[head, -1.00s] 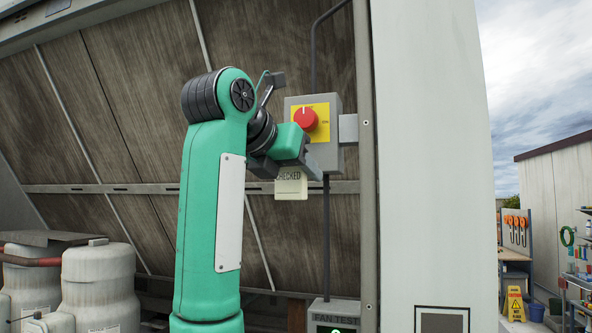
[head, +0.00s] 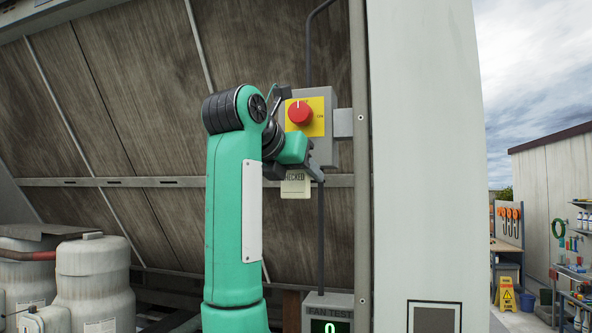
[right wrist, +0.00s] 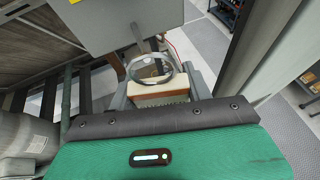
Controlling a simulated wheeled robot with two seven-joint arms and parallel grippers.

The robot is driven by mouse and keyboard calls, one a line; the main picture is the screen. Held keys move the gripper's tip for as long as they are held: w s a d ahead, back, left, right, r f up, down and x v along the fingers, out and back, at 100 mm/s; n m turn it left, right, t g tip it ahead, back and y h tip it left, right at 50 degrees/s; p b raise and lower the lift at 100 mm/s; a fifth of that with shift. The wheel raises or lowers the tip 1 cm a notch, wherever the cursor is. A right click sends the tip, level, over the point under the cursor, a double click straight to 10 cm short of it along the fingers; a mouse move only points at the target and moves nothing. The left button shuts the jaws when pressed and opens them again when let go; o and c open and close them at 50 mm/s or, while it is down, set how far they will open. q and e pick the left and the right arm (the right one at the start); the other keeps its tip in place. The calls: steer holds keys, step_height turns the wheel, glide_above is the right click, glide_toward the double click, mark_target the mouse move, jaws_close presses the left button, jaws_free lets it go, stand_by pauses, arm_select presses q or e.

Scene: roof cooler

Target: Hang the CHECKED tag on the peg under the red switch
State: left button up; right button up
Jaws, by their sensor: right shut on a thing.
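The red switch (head: 299,112) is a round knob on a yellow plate, on a grey box on the panel wall. The cream CHECKED tag (head: 295,187) hangs upright below the box in the head view. My right gripper (head: 296,169) is shut on the tag's upper part, just under the box. In the right wrist view the gripper (right wrist: 159,92) holds the tag (right wrist: 160,96) edge-on, and its metal ring (right wrist: 150,70) stands up toward the box's underside. The peg cannot be made out clearly, nor whether the ring is around it. My left gripper is not in view.
A conduit runs down from the switch box to a FAN TEST box (head: 328,312) with a lit green display. A pale upright panel (head: 425,160) stands close on the right. Grey tanks (head: 92,275) are at lower left. A yellow floor sign (head: 506,294) is far off right.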

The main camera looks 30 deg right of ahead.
steer(key=shift+w+d+p, duration=0.3)
steer(key=shift+w+d, duration=0.55)
steer(key=shift+d, duration=0.15)
steer(key=shift+w+d+f, duration=0.4)
steer(key=shift+f, duration=0.1)
steer(key=o, duration=1.2)
steer(key=shift+c, duration=0.2)
